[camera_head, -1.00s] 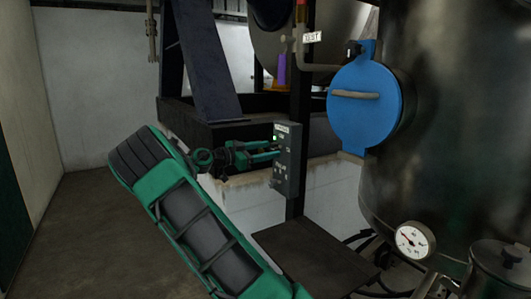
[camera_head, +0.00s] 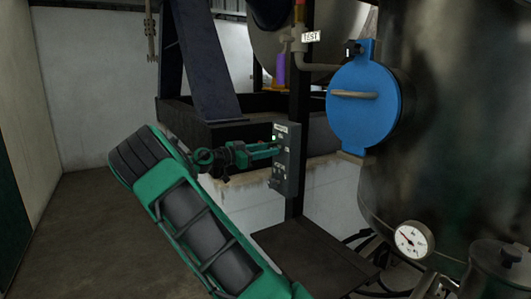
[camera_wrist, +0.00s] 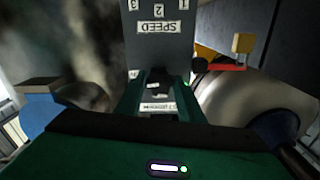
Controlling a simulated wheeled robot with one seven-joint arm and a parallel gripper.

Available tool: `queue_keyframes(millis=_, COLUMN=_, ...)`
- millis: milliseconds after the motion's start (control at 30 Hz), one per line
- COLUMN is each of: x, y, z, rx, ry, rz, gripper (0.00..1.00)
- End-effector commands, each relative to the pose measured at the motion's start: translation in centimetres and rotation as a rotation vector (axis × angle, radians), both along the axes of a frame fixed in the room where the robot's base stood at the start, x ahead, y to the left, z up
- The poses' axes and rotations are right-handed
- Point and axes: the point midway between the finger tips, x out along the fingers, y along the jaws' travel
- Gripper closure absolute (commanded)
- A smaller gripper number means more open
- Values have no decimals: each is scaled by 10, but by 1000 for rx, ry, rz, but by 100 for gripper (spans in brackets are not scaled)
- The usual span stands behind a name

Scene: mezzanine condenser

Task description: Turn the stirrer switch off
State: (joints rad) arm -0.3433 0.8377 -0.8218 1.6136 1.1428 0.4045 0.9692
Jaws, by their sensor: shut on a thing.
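The grey control box (camera_head: 288,165) is fixed to a dark upright post, with small labels and a small green light on its face. It fills the top middle of the wrist view (camera_wrist: 160,48), its "SPEED" label and numbers upside down. My gripper (camera_head: 277,148) is at the upper part of the box. In the wrist view, the green fingers (camera_wrist: 159,88) are closed around a small dark switch (camera_wrist: 158,76) on the panel. The fingers hide most of the switch, so its exact position is unclear. A small label below it is too blurred to read surely.
A large dark vessel (camera_head: 450,120) with a round blue hatch (camera_head: 362,112) stands right of the box. A pressure gauge (camera_head: 413,240) is low in front of it. A low white wall (camera_head: 240,195) is behind my gripper. Open floor (camera_head: 90,225) lies to the left.

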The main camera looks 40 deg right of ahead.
Motion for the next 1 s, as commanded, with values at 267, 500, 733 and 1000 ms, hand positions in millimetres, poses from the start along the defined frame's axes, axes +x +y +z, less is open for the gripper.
queue_keyframes(millis=267, x=2, y=3, z=0, rx=51, ry=213, rz=6, gripper=88)
queue_keyframes(millis=500, x=3, y=4, z=-1, rx=104, ry=436, rz=8, gripper=88)
queue_keyframes(millis=733, x=3, y=4, z=-1, rx=154, ry=650, rz=9, gripper=88)
queue_keyframes(millis=1000, x=4, y=4, z=-1, rx=213, ry=900, rz=11, gripper=88)
